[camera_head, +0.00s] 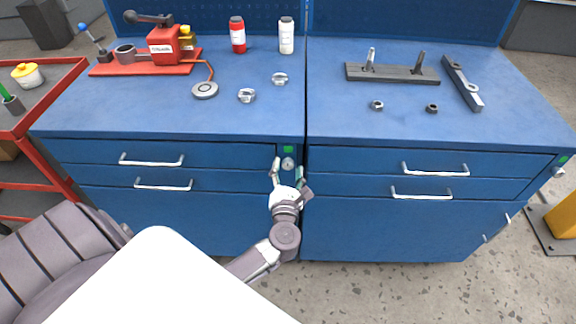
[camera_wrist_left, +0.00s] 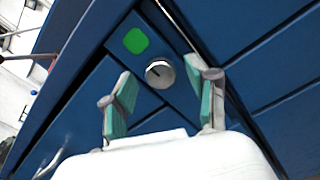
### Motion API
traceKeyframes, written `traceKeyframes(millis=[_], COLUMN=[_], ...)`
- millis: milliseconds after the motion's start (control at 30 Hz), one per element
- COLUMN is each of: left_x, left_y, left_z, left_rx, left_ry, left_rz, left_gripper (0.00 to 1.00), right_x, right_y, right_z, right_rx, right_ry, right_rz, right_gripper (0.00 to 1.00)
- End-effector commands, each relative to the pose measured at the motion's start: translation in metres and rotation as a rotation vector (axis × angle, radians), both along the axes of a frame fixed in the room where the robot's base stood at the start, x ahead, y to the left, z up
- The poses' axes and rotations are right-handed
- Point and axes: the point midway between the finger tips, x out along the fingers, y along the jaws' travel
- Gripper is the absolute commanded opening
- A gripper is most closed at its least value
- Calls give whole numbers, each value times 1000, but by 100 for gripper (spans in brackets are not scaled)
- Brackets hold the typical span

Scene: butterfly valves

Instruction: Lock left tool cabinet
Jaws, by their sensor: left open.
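The left tool cabinet (camera_head: 180,210) is blue with silver drawer handles, and its drawers look closed. Its round silver lock knob (camera_head: 288,163) sits at the upper right of its front, below a green indicator (camera_head: 288,149). In the left wrist view the knob (camera_wrist_left: 160,73) has a dark slot mark, and the green indicator (camera_wrist_left: 136,41) glows beside it. My left gripper (camera_head: 287,174) is open just in front of the knob. In the wrist view its teal-padded fingers (camera_wrist_left: 162,98) stand on either side of the knob, apart from it. My right gripper is not in view.
The right cabinet (camera_head: 400,230) stands close beside the left one, with its own green indicator (camera_head: 563,160) and knob (camera_head: 558,171) at far right. Tools, bottles and nuts lie on the tops. A red cart (camera_head: 50,165) stands at left.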

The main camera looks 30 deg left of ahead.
Motion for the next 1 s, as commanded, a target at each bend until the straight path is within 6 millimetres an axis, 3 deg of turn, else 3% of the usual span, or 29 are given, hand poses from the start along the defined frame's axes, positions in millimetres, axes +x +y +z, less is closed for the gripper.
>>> traceKeyframes(millis=[400, 767, 1000], left_x=[8, 8, 8], left_y=[5, 5, 5], left_z=[0, 0, 1], left_rx=[0, 0, 14], left_ry=[0, 0, 9], left_rz=[0, 0, -1], left_gripper=[59, 0, 0], right_x=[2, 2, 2], right_y=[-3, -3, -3], right_z=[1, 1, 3], right_rx=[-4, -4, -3], right_ry=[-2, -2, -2], right_rz=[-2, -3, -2], right_gripper=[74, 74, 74])
